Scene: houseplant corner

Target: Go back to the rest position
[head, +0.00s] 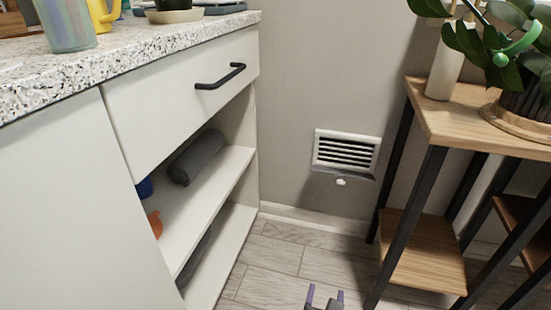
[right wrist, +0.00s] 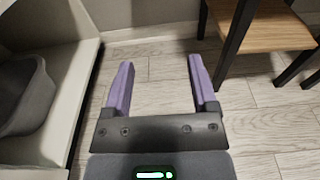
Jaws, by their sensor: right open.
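My right gripper (head: 325,298) shows at the bottom edge of the head view, low over the wood-look floor. In the right wrist view its two purple fingers (right wrist: 160,88) stand wide apart with only floor between them. It is open and empty, between the white cabinet on the left and the plant stand on the right. My left gripper does not show in either view.
The white cabinet (head: 54,199) has a speckled counter, a drawer with a dark handle (head: 220,76) and open shelves holding a rolled grey cloth (head: 196,157). A wood-and-black plant stand (head: 462,115) is at right. A wall vent (head: 346,153) sits between. Floor (head: 272,254) there is clear.

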